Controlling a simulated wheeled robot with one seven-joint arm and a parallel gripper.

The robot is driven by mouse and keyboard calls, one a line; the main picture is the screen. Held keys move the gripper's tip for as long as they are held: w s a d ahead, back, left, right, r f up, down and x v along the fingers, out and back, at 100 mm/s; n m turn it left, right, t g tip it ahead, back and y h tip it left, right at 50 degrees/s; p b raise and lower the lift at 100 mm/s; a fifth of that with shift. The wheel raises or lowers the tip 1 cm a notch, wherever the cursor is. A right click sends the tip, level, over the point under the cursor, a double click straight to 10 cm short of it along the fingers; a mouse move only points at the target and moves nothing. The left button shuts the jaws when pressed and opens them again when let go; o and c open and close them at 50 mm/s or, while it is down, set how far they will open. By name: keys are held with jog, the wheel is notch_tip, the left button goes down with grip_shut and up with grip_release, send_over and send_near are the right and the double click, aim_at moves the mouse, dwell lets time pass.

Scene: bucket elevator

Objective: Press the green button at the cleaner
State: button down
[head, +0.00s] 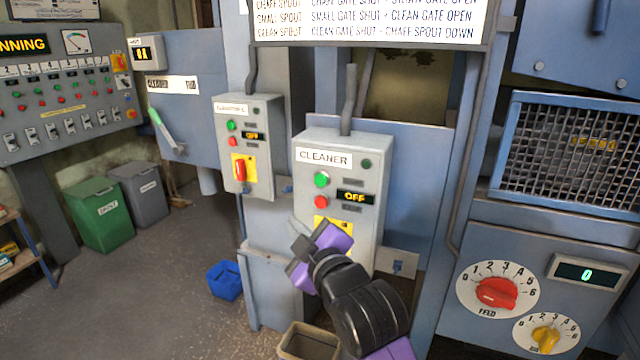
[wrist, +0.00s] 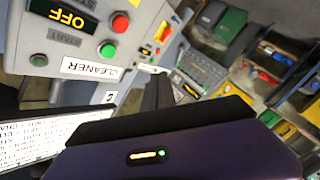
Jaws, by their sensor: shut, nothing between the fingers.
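The cleaner box (head: 365,228) is a grey panel with a white CLEANER label, also in the wrist view (wrist: 88,70). Its green button (head: 321,179) sits above a red button (head: 321,202); in the wrist view the green button (wrist: 108,51) and red button (wrist: 120,23) both show unobstructed. The display (head: 355,197) reads OFF. My gripper (head: 297,229) is shut and empty, with its tip below and left of the green button in the head view. It covers the lower left of the box and part of a yellow plate. I cannot tell whether it touches the box.
A smaller grey elevator box (head: 258,150) with its own green and red buttons stands to the left, also reading OFF. A conduit (head: 348,100) rises from the cleaner box. A tan bin (head: 308,343) and blue bin (head: 224,280) stand below. Feed dials (head: 497,290) are at right.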

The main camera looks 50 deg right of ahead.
aim_at(314, 180)
jog(key=d+r, duration=0.1)
jog(key=w+r, duration=0.1)
jog(key=r, duration=0.1)
jog(key=shift+d, duration=0.35)
jog(key=shift+w+d+b, duration=0.15)
jog(key=shift+w+d, duration=0.35)
jog(key=shift+d, duration=0.9)
jog(key=shift+w+d+b, duration=0.2)
jog(key=shift+w+d, duration=0.3)
jog(key=shift+d, duration=0.85)
jog(key=shift+w+d+b, duration=0.15)
jog(key=shift+w+d, duration=0.35)
jog(key=shift+d, duration=0.9)
jog(key=shift+d, duration=0.15)
jog(key=shift+w+d, duration=0.15)
jog(key=shift+d, duration=0.1)
jog(key=shift+w+d, duration=0.15)
jog(key=shift+d, duration=0.35)
jog(key=shift+a, duration=0.2)
jog(key=shift+s+a+p, duration=0.35)
jog(key=shift+a+p, duration=0.05)
jog(key=shift+a, duration=0.3)
